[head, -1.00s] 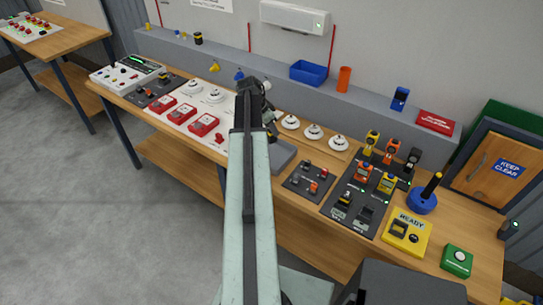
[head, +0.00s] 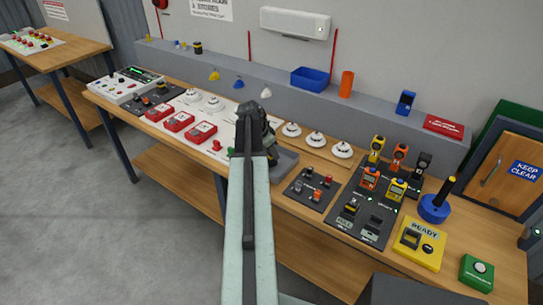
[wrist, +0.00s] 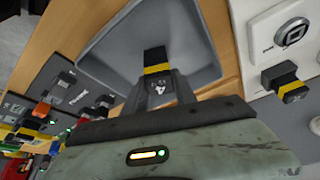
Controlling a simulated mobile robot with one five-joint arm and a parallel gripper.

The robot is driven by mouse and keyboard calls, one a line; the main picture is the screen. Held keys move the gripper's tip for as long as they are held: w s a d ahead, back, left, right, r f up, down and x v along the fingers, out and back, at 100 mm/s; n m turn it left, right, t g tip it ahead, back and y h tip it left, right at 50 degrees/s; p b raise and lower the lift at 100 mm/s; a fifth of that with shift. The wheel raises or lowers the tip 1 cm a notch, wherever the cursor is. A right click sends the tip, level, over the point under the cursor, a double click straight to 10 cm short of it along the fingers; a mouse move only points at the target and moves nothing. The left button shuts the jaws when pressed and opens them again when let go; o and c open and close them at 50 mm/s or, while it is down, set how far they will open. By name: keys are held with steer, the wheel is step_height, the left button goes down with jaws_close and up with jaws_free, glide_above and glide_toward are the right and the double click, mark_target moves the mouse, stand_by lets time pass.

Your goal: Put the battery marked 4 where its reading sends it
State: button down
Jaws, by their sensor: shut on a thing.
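My gripper (wrist: 158,98) is shut on a black block with a yellow band, which seems to be a battery (wrist: 155,62). A small pale mark shows near it but is too small to read for sure. The battery is above a grey tray (wrist: 110,45), which also shows in the head view (head: 285,163). In the head view my arm hides most of the gripper and its load. A dark panel (head: 340,228) has slots, one labelled HOLD, with a yellow-banded block (head: 350,209) in one. A yellow READY pad (head: 420,258) with a dark socket stands to its right.
Several colored handheld devices (head: 370,178) stand on the panel. White round detectors (head: 315,139) and red boxes (head: 201,131) line the bench. A blue knob base (head: 434,207) and a green button box (head: 477,272) are at right. Another black-and-yellow block (wrist: 285,82) shows in the wrist view.

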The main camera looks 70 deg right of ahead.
steer(key=shift+f, duration=0.2)
steer(key=c, duration=1)
jaws_free()
steer(key=shift+r, duration=0.1)
steer(key=p+v, duration=1.1)
steer(key=v, duration=0.1)
steer(key=shift+r, duration=0.2)
